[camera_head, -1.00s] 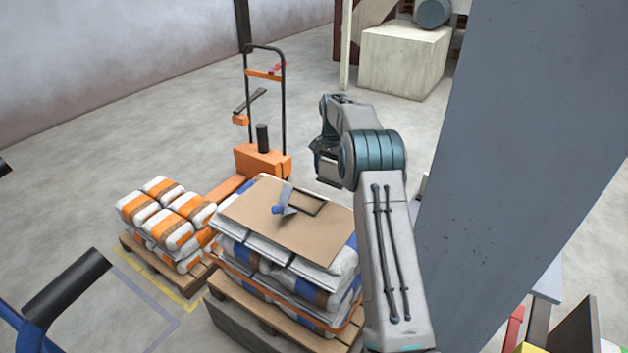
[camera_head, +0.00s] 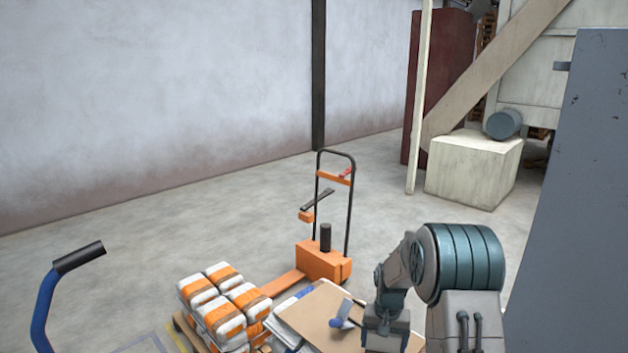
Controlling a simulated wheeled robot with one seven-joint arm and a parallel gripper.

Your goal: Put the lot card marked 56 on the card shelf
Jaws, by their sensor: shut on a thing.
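My gripper (camera_head: 385,340) is at the bottom edge of the picture, at the right side of the cardboard sheet (camera_head: 312,318). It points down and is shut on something. Its fingertips and what they hold are hidden or cut off, so I cannot tell which card it is. I see no card marked 56 and no card shelf in this view.
A blue-and-grey tool (camera_head: 342,315) lies on the cardboard beside my gripper. Orange-and-white bags (camera_head: 222,305) are stacked left. An orange pallet truck (camera_head: 322,262) stands behind. A large grey panel (camera_head: 575,190) blocks the right.

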